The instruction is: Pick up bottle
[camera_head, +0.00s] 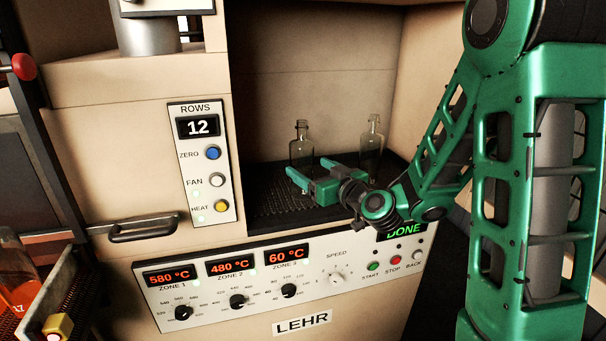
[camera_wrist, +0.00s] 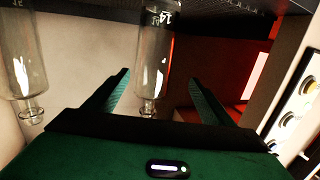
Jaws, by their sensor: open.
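Two clear glass bottles stand upright in the lehr opening. The left bottle (camera_head: 301,150) is close to my gripper (camera_head: 309,170), which hides its lower part. The right bottle (camera_head: 371,145) stands behind my wrist. The wrist view is upside down. There the nearer bottle (camera_wrist: 153,65) shows in the gap between the fingers of my gripper (camera_wrist: 158,78), closer to the left finger. The second bottle (camera_wrist: 17,60) is at the left edge, outside the fingers. My gripper is open and empty. Whether the fingertips reach past the glass I cannot tell.
The bottles stand on a dark perforated floor (camera_head: 275,203) inside the opening. The lehr control panel (camera_head: 210,282) lies below its front edge, and a ROWS panel (camera_head: 200,160) is on the left wall. A door handle (camera_head: 140,228) sticks out at the lower left.

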